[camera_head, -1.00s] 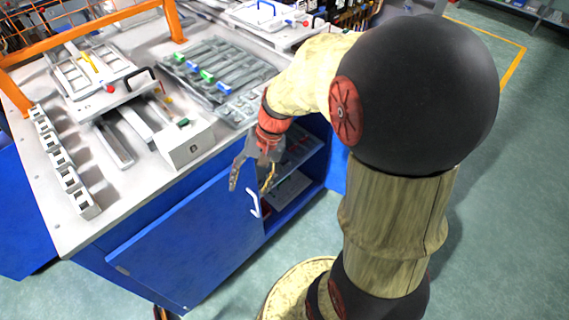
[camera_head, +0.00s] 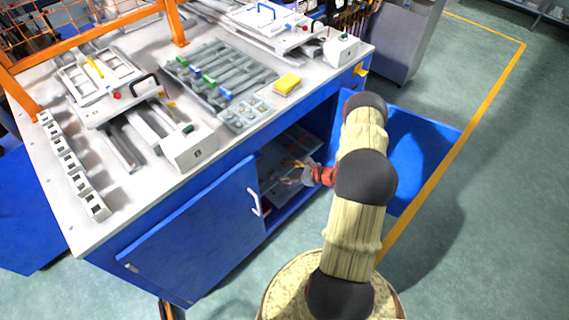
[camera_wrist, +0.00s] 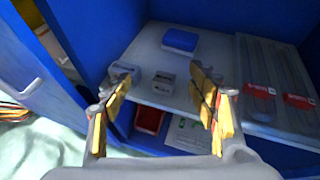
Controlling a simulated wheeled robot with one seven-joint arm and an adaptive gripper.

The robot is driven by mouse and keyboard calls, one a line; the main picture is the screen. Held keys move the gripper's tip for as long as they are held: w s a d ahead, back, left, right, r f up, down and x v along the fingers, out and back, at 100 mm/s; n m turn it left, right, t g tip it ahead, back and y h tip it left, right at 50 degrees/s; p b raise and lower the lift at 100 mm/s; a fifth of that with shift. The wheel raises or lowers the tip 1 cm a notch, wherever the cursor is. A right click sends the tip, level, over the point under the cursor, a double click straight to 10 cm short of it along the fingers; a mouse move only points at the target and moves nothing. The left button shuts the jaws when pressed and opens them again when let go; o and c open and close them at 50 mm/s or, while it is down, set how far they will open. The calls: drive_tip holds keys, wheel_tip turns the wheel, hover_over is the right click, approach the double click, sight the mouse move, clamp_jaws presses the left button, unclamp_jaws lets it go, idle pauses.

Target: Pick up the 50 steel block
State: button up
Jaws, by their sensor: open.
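The marks are too small to read, so I cannot tell which is the 50 steel block. My gripper (camera_wrist: 160,76) is open and empty, with yellow-padded fingers pointing into the cabinet. In the head view my gripper (camera_head: 298,172) is at the cabinet's opening, below the worktop.
A blue box (camera_wrist: 180,40) lies farther back on the shelf (camera_wrist: 215,57). Long packs with red labels (camera_wrist: 258,90) lie to the right. A red bin (camera_wrist: 149,119) is below. Blue doors (camera_head: 195,235) flank the opening; the worktop (camera_head: 130,200) is above.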

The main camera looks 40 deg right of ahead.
drive_tip(key=d+f+m+t+h, duration=0.2)
drive_tip(key=d+f+m+h, duration=0.2)
drive_tip(key=d, duration=0.3)
drive_tip(key=b+x, duration=0.3)
drive_tip(key=x, duration=0.5)
drive_tip(key=shift+c, duration=1.3)
clamp_jaws()
